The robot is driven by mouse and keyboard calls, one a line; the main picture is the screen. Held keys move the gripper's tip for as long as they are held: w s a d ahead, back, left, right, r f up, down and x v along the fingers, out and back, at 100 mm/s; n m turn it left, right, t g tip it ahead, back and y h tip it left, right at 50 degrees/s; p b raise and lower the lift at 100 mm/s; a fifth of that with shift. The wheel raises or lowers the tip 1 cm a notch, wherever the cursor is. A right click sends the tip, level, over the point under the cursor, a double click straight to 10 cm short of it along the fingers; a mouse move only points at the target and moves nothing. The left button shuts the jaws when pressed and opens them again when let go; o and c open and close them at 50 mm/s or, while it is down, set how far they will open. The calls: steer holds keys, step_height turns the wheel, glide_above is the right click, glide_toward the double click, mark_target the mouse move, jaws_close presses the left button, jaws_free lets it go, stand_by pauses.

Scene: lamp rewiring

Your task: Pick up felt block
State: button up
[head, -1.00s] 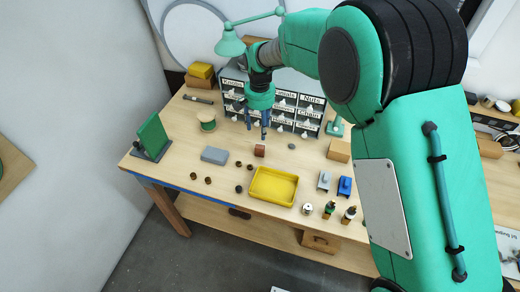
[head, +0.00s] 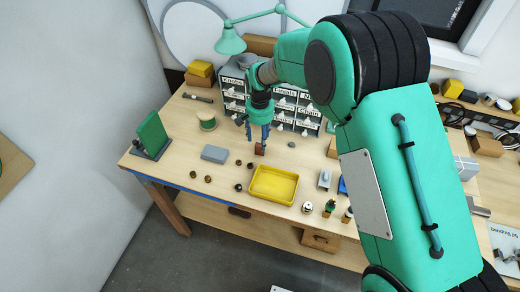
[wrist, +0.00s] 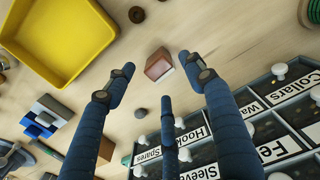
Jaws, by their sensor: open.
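A small reddish-brown block (head: 259,150), which looks like the felt block, lies on the wooden table behind the yellow tray. In the wrist view the block (wrist: 158,64) shows a brown top and a paler side. My gripper (head: 256,141) points down just above and around it, fingers spread. In the wrist view my gripper (wrist: 155,76) is open and empty, with the block just beyond and between the fingertips. In the head view one finger partly covers the block. I cannot tell whether any finger touches it.
The yellow tray (head: 274,199) stands in front of the block. A small grey disc (head: 291,144) lies to its right. Labelled drawers (head: 288,106) stand close behind. A grey block (head: 214,154) and several dark small parts lie to the left, with bare table between.

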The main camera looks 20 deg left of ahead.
mark_target(260, 145)
steer(key=shift+f, duration=0.4)
steer(key=shift+s+f, duration=0.1)
steer(key=shift+f, duration=2.45)
steer(key=c, duration=1.3)
